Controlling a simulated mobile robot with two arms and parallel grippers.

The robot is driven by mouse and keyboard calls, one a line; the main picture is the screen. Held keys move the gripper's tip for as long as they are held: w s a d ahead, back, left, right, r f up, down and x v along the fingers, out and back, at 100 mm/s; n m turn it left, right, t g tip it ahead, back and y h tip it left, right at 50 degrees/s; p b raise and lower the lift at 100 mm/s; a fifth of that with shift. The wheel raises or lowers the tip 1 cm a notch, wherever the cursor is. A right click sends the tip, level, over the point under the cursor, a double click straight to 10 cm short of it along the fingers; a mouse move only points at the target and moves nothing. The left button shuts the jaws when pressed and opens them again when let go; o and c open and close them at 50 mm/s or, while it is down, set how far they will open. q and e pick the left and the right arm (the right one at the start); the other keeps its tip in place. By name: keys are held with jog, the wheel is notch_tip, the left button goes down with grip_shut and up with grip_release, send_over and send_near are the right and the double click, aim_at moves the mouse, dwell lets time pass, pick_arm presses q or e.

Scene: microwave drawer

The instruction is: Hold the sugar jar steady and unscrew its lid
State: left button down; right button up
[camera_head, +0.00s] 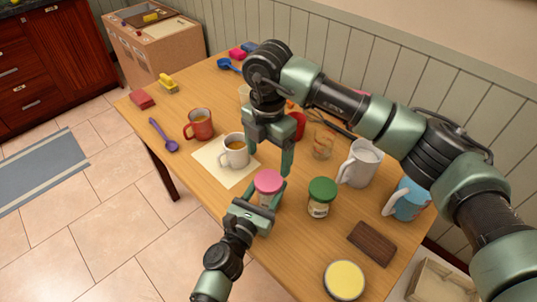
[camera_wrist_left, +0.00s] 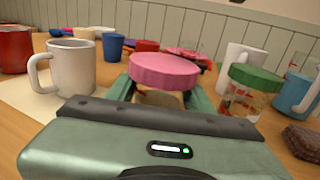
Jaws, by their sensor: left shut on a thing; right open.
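A jar with a pink lid (camera_head: 268,181) stands on the wooden table, its lid on. My left gripper (camera_head: 262,204) is shut around the jar's body below the lid. In the left wrist view the pink lid (camera_wrist_left: 164,70) sits above the two green fingers, which hide most of the jar. Another jar with a green lid (camera_head: 322,190) stands to the right; which label reads sugar cannot be read. My right gripper (camera_head: 268,158) is open and empty, pointing down near the far side of the pink lid, apart from it as far as I can tell.
A white mug (camera_head: 234,151) on a pale paper mat (camera_head: 211,172) and a red mug (camera_head: 199,124) stand to the left. A white pitcher (camera_head: 361,163), blue pitcher (camera_head: 409,200), brown block (camera_head: 372,243) and yellow-topped tin (camera_head: 344,279) are to the right.

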aim_at(268, 180)
jog(key=m, duration=0.4)
jog(key=shift+m, duration=0.3)
jog(key=m, duration=0.4)
jog(key=shift+f+m, duration=0.1)
jog(key=shift+m, duration=0.3)
jog(key=shift+f, duration=3.95)
jog(key=shift+c, duration=0.3)
